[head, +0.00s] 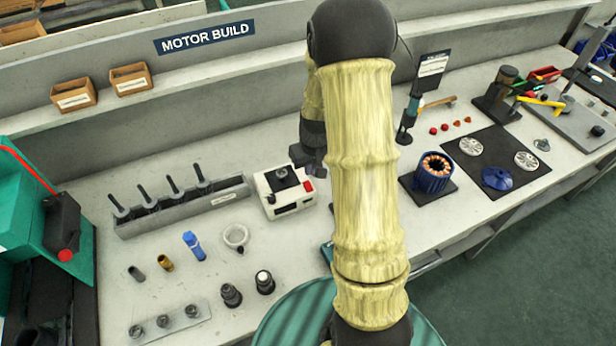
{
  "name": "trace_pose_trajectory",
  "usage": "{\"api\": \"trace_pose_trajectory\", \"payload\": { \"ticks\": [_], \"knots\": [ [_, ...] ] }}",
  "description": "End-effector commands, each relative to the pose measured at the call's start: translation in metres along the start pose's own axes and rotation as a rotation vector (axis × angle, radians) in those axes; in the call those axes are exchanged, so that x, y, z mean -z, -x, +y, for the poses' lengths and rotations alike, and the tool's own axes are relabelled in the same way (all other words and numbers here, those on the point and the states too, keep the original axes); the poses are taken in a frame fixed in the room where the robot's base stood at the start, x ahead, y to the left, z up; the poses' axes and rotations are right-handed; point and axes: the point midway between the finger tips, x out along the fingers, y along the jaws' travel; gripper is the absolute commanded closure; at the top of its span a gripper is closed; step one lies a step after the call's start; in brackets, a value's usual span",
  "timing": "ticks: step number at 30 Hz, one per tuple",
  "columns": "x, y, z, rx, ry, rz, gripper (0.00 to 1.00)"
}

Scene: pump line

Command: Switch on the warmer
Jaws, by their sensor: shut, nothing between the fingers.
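The warmer looks to be the white box (286,203) with a dark round fixture (282,179) on top, standing on the bench in the middle of the head view. A red switch (308,186) is on its right side. I cannot tell from this view whether the switch is on or off. My gripper (309,168) is dark and shut, with nothing seen in it. It appears just behind and above the right side of the box, close to the red switch. My arm partly hides it, and I cannot tell whether it touches the box.
A grey rack (183,206) with several black-handled tools stands left of the box. A blue motor stator (434,172) is to the right. My arm hides the bench between.

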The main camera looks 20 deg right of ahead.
Motion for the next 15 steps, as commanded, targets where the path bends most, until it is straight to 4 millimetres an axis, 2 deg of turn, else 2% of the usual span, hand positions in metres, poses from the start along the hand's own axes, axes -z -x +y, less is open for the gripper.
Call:
{"api": "trace_pose_trajectory", "payload": {
  "ticks": [9,15],
  "knots": [
    [-0.001,-0.044,0.000,0.001,-0.001,-0.004,1.00],
    [0.000,-0.060,0.000,0.001,0.000,-0.001,1.00]
  ]
}}
